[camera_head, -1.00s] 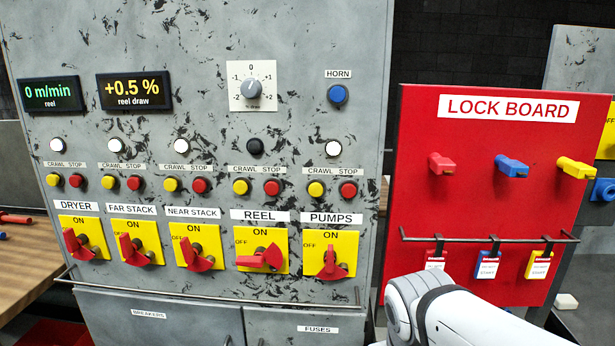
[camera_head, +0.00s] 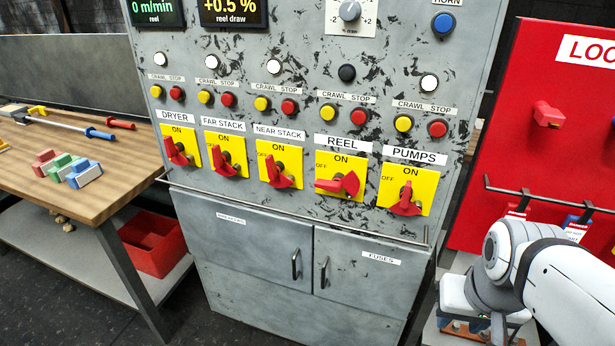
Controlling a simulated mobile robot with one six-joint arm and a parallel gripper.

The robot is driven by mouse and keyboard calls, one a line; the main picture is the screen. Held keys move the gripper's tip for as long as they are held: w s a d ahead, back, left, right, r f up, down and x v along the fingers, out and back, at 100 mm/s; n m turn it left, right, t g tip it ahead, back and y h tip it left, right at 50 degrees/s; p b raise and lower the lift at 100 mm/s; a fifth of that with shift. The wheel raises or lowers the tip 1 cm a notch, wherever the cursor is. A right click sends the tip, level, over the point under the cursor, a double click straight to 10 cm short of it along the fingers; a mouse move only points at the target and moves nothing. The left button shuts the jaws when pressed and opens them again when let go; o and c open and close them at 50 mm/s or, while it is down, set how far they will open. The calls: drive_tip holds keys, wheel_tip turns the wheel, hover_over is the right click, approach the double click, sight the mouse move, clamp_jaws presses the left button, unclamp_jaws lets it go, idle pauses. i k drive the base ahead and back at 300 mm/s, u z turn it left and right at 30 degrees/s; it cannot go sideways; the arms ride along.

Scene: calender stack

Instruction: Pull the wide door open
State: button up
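The grey cabinet has two doors below its switch panel. The left door (camera_head: 245,240), labelled BREAKERS, is the wider one and is shut. Its dark upright bar handle (camera_head: 296,264) sits near its right edge. The narrower right door (camera_head: 372,285), labelled FUSES, is also shut, with its handle (camera_head: 324,272) near its left edge. The two handles stand close together on either side of the seam. My white arm shows at the lower right, in front of the lock board and apart from the doors. I cannot make out my gripper's fingers.
A thin rail (camera_head: 300,219) runs across the cabinet just above the doors. Red rotary switches on yellow plates sit above it. A wooden bench (camera_head: 95,205) with a red bin (camera_head: 153,243) beneath stands at left. The red lock board (camera_head: 510,130) is at right. Floor before the doors looks clear.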

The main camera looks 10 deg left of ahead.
sight(278, 249)
drive_tip(key=u, duration=1.4)
drive_tip(key=k, duration=0.55)
drive_tip(key=z, duration=0.2)
drive_tip(key=i, duration=1.2)
drive_tip(key=u, duration=0.35)
